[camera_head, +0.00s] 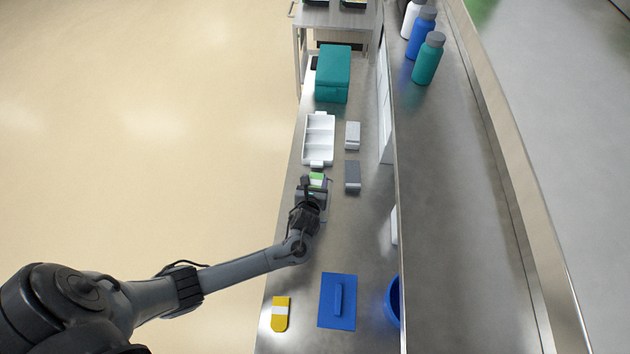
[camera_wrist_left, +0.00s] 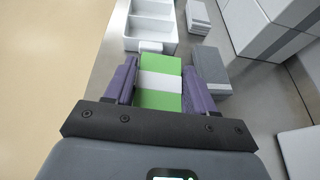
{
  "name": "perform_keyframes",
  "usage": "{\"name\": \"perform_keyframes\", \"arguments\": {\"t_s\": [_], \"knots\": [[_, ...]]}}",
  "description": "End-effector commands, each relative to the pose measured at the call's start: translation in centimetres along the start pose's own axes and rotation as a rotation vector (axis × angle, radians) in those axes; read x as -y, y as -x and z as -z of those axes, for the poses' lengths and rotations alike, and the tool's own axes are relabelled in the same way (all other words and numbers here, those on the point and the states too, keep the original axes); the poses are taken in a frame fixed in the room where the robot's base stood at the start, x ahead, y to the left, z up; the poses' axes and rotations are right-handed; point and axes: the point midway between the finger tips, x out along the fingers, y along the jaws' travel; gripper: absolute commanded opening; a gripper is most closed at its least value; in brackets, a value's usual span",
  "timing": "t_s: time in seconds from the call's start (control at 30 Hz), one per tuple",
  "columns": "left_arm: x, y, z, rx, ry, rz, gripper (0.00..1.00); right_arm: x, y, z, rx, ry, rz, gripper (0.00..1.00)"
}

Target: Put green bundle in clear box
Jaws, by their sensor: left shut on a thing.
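The green bundle (camera_head: 317,180), with a white band around its middle, shows at the tip of my left arm. In the left wrist view the bundle (camera_wrist_left: 160,65) lies between the two purple fingers. My left gripper (camera_wrist_left: 160,80) is shut on it, a finger along each side. In the head view my left gripper (camera_head: 315,188) covers part of the bundle, just in front of a white divided tray (camera_head: 319,164). I cannot pick out a clear box for certain; this open tray, with several compartments, is the nearest container. My right gripper is not in view.
A grey box (camera_head: 353,176) and a light stack (camera_head: 352,135) stand right of the tray. A teal case (camera_head: 332,75) is behind it. A yellow bundle (camera_head: 280,314), blue plate (camera_head: 337,315) and blue bin (camera_head: 393,300) are nearer. A raised ledge (camera_head: 450,200) borders the right.

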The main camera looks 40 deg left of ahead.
Motion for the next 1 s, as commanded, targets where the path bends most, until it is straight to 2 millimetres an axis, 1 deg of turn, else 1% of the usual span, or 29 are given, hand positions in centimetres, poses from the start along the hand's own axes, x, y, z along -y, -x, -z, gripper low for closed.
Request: {"name": "perform_keyframes", "arguments": {"t_s": [0.17,0.2,0.37,0.7,0.87,1.0], "knots": [[0.0,-0.1,0.2,0.001,0.000,0.001,0.23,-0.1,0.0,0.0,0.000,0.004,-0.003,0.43],[0.0,-0.1,0.2,0.001,0.000,0.001,0.56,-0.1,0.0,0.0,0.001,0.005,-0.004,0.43],[0.0,-0.1,0.2,0.001,0.000,0.001,0.80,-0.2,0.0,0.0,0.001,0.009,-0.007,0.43],[0.0,0.0,0.1,0.001,0.001,0.001,0.80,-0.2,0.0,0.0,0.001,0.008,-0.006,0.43],[0.1,0.4,-0.8,0.002,0.002,0.002,0.80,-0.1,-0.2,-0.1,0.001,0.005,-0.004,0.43],[0.1,2.8,-1.1,-0.001,-0.001,0.003,0.80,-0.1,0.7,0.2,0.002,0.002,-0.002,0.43]]}}
